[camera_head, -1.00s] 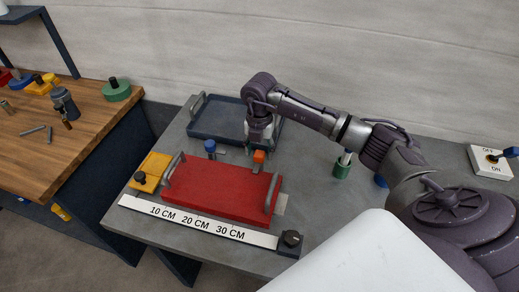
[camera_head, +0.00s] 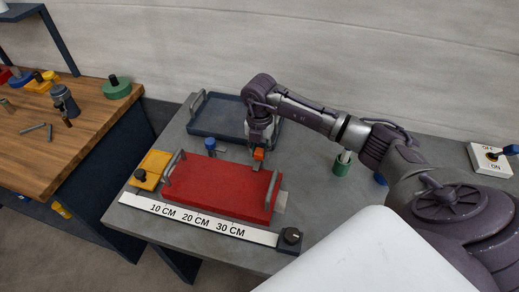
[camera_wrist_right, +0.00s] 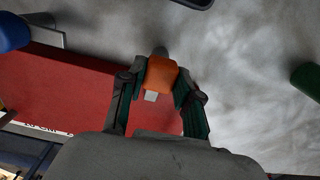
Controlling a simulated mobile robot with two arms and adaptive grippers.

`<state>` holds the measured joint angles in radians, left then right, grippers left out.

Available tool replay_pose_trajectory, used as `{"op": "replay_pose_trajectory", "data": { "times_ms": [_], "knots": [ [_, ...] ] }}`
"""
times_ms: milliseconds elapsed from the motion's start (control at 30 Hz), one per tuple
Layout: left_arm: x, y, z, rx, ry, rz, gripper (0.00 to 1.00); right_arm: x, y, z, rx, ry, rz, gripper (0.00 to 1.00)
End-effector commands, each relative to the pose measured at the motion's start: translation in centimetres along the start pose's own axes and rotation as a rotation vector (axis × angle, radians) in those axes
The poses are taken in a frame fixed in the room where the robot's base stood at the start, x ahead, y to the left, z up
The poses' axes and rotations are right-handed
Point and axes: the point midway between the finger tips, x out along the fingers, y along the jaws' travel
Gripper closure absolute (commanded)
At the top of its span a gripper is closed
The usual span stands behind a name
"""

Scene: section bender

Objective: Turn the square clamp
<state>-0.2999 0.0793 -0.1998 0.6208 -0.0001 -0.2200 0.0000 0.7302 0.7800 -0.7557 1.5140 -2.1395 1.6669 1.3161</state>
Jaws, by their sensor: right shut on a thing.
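The orange square clamp (camera_head: 258,154) sits at the back edge of the red plate (camera_head: 222,190), right of the blue knob (camera_head: 210,146). My right gripper (camera_wrist_right: 158,92) is shut on the clamp, with one finger on each side of the orange block (camera_wrist_right: 161,75). A small grey piece shows below the block and a grey stub above it in the right wrist view. In the head view my gripper reaches down from above and hides part of the clamp. My left gripper is not in view.
A dark blue tray (camera_head: 222,117) lies behind the red plate. A yellow block (camera_head: 151,169) stands left, a green cylinder (camera_head: 342,165) right. A switch box (camera_head: 490,159) is far right.

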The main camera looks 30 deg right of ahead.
Motion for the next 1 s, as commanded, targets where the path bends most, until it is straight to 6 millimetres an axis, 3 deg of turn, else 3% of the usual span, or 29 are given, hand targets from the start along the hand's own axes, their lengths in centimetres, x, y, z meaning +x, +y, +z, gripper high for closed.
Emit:
{"op": "replay_pose_trajectory", "data": {
  "times_ms": [367,1000],
  "knots": [
    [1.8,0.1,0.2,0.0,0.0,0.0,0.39,0.2,0.0,0.1,-0.196,-0.002,0.001,1.0],
    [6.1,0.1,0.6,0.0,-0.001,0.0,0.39,0.2,0.0,0.1,-0.798,-0.004,0.002,1.0]
  ]
}}
